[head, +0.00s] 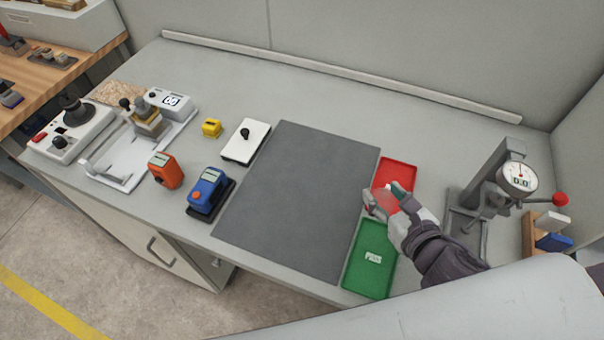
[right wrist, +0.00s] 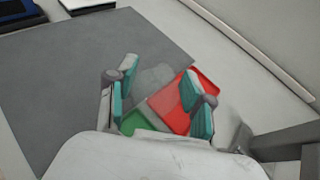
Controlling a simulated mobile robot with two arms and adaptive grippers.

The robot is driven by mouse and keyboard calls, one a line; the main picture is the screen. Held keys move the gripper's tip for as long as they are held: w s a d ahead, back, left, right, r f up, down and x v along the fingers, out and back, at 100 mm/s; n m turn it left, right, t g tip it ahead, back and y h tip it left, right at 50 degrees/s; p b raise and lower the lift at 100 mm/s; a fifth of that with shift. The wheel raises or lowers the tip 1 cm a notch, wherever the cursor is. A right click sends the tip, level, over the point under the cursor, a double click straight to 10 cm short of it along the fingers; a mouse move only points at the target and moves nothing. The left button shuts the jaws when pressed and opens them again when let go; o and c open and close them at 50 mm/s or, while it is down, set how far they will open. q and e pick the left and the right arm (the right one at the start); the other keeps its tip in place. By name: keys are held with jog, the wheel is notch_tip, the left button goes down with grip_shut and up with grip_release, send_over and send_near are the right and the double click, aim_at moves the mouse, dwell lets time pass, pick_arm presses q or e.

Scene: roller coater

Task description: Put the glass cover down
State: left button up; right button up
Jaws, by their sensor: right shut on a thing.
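My right gripper (head: 384,197) is above the near part of the red tray (head: 400,170), close to its border with the green tray (head: 363,281). It is shut on a small, thin, see-through pane, the glass cover (head: 382,202), which shows faintly against the red. In the right wrist view, the pane (right wrist: 155,78) is a pale patch between the two teal-padded fingers (right wrist: 163,82), over the mat edge and the trays. Its exact outline and height above the trays are hard to tell. My left gripper is not in view.
A large dark grey mat (head: 297,195), mostly clear, lies left of the trays. A gauge on a stand (head: 517,178) with a red knob is to the right. Blue (head: 208,190) and orange (head: 165,170) devices and a white plate (head: 246,140) are to the left.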

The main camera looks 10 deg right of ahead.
jog(key=shift+s+a+r+n+y+p, duration=0.15)
jog(key=shift+s+r+n+y, duration=0.1)
jog(key=shift+s+n+y, duration=0.15)
jog(key=shift+s+a+r+n+y+p, duration=0.2)
jog(key=shift+s+r+y, duration=0.1)
jog(key=shift+s, duration=0.15)
jog(key=p, duration=0.1)
send_over(320, 225)
notch_tip(320, 225, down, 7)
jog(key=shift+s+r, duration=0.1)
jog(key=shift+a+f, duration=0.1)
jog(key=shift+f, duration=0.2)
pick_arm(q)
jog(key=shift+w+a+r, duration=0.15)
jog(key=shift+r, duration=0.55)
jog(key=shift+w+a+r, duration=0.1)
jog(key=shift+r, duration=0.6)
pick_arm(e)
jog(key=shift+f, duration=1.85)
jog(key=o, duration=1.2)
jog(key=shift+f, duration=0.1)
jog(key=shift+c, duration=0.2)
